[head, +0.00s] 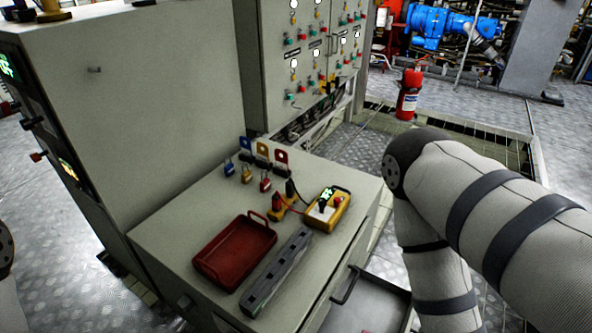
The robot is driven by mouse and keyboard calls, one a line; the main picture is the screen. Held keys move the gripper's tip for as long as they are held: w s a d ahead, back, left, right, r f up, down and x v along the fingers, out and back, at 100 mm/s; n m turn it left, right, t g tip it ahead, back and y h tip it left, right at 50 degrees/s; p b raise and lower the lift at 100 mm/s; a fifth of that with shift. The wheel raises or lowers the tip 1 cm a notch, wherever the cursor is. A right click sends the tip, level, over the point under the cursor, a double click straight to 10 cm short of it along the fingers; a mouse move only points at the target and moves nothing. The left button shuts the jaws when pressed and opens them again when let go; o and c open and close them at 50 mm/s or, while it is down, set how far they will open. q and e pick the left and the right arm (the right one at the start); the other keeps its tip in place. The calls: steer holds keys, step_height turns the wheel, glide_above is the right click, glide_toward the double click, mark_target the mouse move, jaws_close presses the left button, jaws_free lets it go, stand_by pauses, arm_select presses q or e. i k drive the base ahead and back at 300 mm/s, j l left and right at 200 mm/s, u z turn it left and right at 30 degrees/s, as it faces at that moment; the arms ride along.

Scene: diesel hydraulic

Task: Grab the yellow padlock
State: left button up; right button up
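The small yellow padlock (247,174) stands on the grey cabinet top, near its back edge. It is in a row between a blue padlock (229,168) on its left and a red padlock (265,184) on its right. Nothing covers it. My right arm comes in at the right edge and bends down beside the cabinet; its gripper is out of the picture. Only a sliver of my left arm shows at the left edge, and its gripper is not in view.
Blue, yellow and red tags (262,151) stand just behind the padlocks. In front are a red tray (236,252), a grey slotted bar (277,272) and a yellow device (327,209) with cables. A drawer (368,303) is open at lower right. A tall cabinet (150,110) rises left.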

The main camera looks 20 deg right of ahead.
mark_target(246, 176)
steer(key=i+j+z, duration=0.1)
steer(key=j+z, duration=1.35)
steer(key=i+j+z, duration=0.25)
steer(key=i+j, duration=0.15)
steer(key=j, duration=0.2)
